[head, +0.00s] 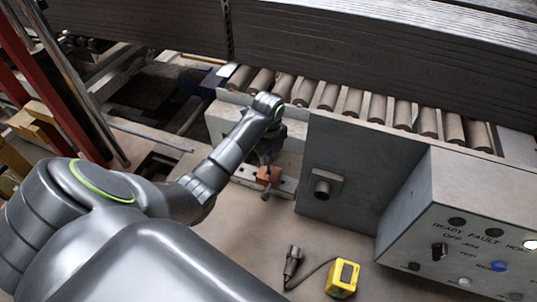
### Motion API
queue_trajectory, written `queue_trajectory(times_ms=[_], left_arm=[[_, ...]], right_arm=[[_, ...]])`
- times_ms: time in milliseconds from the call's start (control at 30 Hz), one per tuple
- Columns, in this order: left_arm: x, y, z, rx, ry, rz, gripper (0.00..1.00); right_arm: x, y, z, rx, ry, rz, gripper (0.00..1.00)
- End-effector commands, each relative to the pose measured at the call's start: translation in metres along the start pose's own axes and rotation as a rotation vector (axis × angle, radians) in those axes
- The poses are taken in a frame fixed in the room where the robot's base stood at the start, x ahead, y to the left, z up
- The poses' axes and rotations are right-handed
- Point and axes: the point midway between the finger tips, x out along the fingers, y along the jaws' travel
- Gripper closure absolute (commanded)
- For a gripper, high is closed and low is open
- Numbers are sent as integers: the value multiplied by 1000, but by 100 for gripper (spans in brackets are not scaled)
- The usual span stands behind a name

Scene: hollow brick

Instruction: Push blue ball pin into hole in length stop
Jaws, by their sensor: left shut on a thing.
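My left gripper (265,156) reaches in from the left and points down just above an orange-brown block. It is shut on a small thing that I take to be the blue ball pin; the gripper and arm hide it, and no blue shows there. The orange-brown block (268,175), which looks like the length stop, sits on a pale rail beside the grey housing. Its hole is hidden or too small to see. I cannot tell whether the pin touches the block. My right gripper is not in view.
A roller conveyor (350,104) runs behind the gripper. A grey housing (345,165) with a round stub stands close to the right. A control panel (480,240) is further right. A yellow device (343,278) with a cable lies in front on the mostly clear surface.

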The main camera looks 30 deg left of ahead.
Motion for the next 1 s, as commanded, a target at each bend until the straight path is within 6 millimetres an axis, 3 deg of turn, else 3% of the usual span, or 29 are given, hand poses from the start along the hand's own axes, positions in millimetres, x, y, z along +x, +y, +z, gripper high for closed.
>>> queue_trajectory(times_ms=[1000], left_arm=[[20, 0, 0, 0, 0, 0, 100]], right_arm=[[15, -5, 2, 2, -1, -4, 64]])
